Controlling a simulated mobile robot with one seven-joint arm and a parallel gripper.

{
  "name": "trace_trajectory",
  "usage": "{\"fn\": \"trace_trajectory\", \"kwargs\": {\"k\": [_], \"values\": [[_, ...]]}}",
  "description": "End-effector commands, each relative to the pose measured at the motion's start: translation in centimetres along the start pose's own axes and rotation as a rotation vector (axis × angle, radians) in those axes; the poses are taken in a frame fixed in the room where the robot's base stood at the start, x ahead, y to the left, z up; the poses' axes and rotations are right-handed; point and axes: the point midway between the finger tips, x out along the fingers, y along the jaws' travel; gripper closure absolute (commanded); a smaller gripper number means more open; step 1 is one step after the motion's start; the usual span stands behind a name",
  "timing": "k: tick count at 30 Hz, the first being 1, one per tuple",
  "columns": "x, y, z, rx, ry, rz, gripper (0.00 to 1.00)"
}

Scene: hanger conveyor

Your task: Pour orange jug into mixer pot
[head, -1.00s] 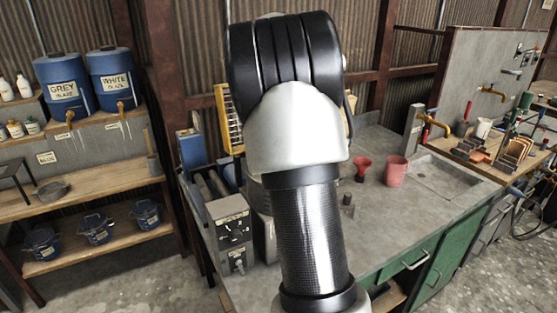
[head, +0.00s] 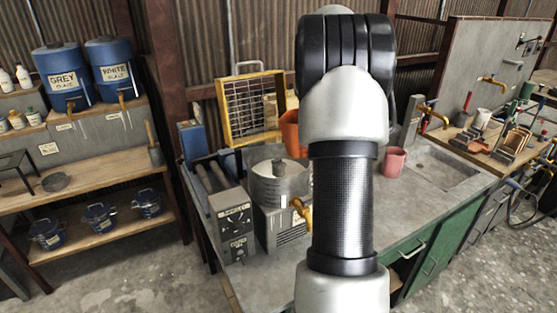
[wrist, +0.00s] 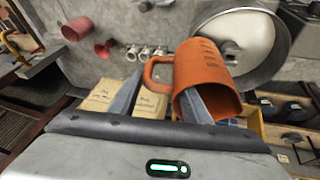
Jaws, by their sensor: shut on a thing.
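The orange jug (head: 293,134) shows in the head view just left of my arm, raised above the bench and partly hidden by the arm. In the wrist view the jug (wrist: 207,72) hangs at my gripper (wrist: 160,103), with one finger inside its mouth and one outside by the handle. The gripper is shut on it; in the head view my arm hides the gripper. The round steel mixer pot (head: 279,190) stands on the bench below the jug. In the wrist view the pot (wrist: 277,68) lies just beyond the jug, at upper right. The jug's contents are not visible.
A grey control box (head: 237,229) stands left of the pot, and a brass tap (head: 302,212) is at the pot's front. A yellow-framed rack (head: 249,107) is behind. A pink cup (head: 394,161) stands right of my arm, near the sink (head: 440,174).

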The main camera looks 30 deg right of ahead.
Motion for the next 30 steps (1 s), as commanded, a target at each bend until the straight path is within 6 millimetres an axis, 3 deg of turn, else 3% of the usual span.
{"fn": "trace_trajectory", "kwargs": {"k": [6, 15, 30], "values": [[1.3, -0.2, 0.5, 0.059, -0.003, -0.146, 1.0], [1.2, -0.3, 0.5, 0.057, -0.003, -0.149, 1.0], [-1.4, 0.3, -0.6, 0.057, -0.004, -0.148, 1.0]]}}
